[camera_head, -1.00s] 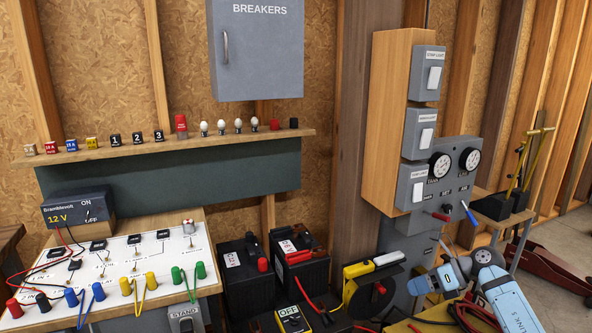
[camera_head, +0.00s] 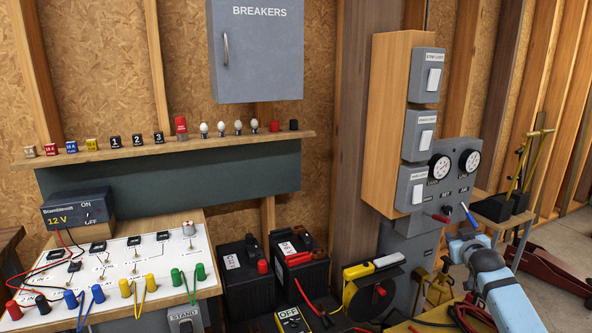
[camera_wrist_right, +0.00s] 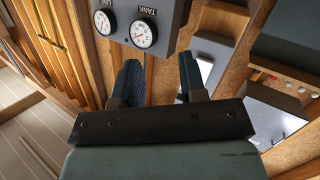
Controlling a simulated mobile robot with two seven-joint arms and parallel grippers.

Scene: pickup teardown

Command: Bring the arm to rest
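My right arm comes in from the lower right in the head view. Its gripper (camera_head: 463,243) is raised in front of the lower part of the grey gauge panel (camera_head: 452,178), just below the blue-handled lever (camera_head: 469,215). In the right wrist view the two dark fingers stand apart with nothing between them, so the right gripper (camera_wrist_right: 158,75) is open and empty. Two gauges show beyond the fingers there. Whether the gripper touches the panel cannot be told. My left arm and gripper are not in view.
A red-handled lever (camera_head: 441,218) is on the panel. Left of the arm are a yellow-and-black reel (camera_head: 368,290), two black batteries (camera_head: 243,275) and a white circuit board (camera_head: 115,262). Red and black cables (camera_head: 470,315) lie near the forearm. A side shelf (camera_head: 497,212) stands behind.

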